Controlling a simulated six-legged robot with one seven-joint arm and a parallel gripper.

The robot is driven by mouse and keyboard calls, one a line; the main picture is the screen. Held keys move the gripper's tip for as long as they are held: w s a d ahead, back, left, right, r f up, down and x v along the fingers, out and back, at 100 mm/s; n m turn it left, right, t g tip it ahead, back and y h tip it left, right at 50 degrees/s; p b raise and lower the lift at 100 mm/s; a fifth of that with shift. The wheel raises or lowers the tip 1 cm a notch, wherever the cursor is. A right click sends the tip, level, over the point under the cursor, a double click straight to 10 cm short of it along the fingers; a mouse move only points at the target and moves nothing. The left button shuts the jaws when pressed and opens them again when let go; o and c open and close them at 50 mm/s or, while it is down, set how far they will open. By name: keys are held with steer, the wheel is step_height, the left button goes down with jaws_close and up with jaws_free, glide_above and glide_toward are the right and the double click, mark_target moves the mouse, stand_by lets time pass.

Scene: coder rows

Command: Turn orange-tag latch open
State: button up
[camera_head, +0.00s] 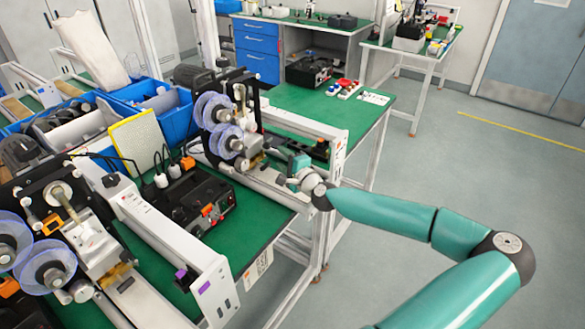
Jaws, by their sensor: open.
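The fingers are small and partly hidden by my wrist. I cannot tell whether they touch anything, and nothing shows held.
The near coder machine (75,235) has a white rail (160,235) with purple tags. A black box (197,200) with orange parts lies on the green bench between the machines. Blue bins (155,103) stand behind. The floor (450,170) at the right is clear.

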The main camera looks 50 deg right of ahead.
steer(key=v, duration=0.5)
steer(key=shift+s+a, duration=0.1)
steer(key=shift+s, duration=0.15)
stand_by(0.4)
